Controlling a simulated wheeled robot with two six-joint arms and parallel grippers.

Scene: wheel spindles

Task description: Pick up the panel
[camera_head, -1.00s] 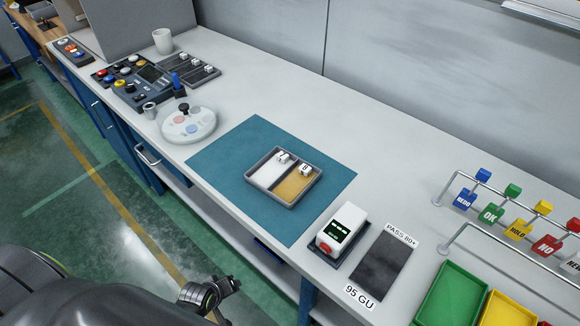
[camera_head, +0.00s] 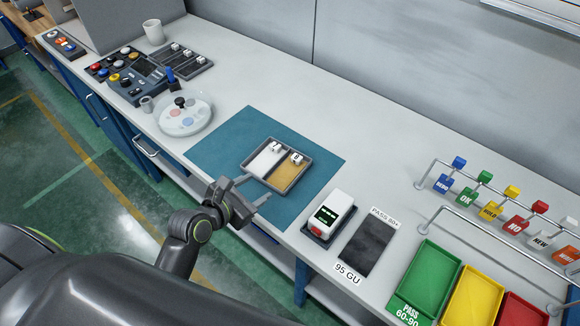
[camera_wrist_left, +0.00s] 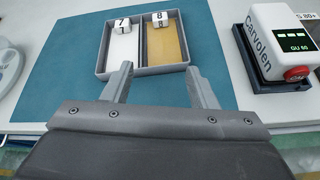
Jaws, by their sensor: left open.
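A grey two-compartment tray (camera_head: 287,192) lies on the teal mat. Its left compartment holds a white panel (camera_head: 265,162) and its right one a tan-gold panel (camera_head: 287,174). A small white cube marked 7 (camera_head: 275,147) sits at the far end of the white panel, and one marked 8 (camera_head: 296,158) at the far end of the tan panel. Both panels also show in the left wrist view, white (camera_wrist_left: 122,50) and tan (camera_wrist_left: 165,46). My left gripper (camera_head: 257,192) is open and empty at the tray's near side, its fingers spread either side of the divider. My right gripper is out of view.
A white gloss meter (camera_head: 335,208) and a dark sample plate (camera_head: 365,245) are right of the mat. A round white dish (camera_head: 185,118) and a control box (camera_head: 140,80) are left. Coloured bins (camera_head: 430,275) and a tag rail (camera_head: 490,188) stand at right.

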